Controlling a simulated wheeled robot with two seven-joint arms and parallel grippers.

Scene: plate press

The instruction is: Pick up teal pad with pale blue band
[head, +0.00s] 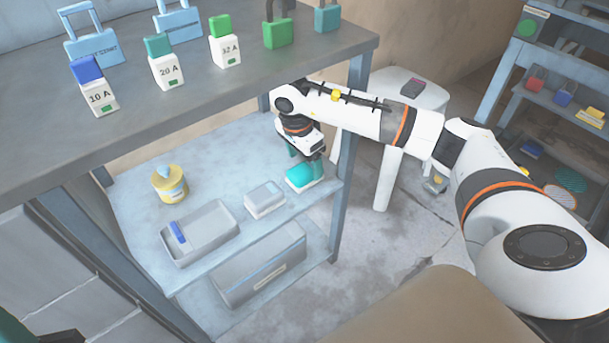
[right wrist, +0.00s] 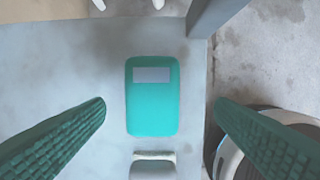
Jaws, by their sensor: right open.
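The teal pad (head: 301,177) lies on the middle shelf near its right edge in the head view. In the right wrist view the teal pad (right wrist: 152,108) lies flat, with a pale blue-grey band (right wrist: 152,75) across its upper part. My right gripper (head: 312,160) is right above the pad in the head view. In the right wrist view its two green ribbed fingers (right wrist: 160,105) are spread wide, one on each side of the pad and apart from it. My left gripper is not clearly seen; only a dark part shows at the lower left corner of the head view.
On the shelf (head: 150,230) stand a grey-white block (head: 265,198), a grey tray (head: 200,232) with a blue item and a yellow canister (head: 170,184). A shelf post (head: 347,140) rises close to the right of my gripper. The worktop (head: 190,100) overhangs the shelf.

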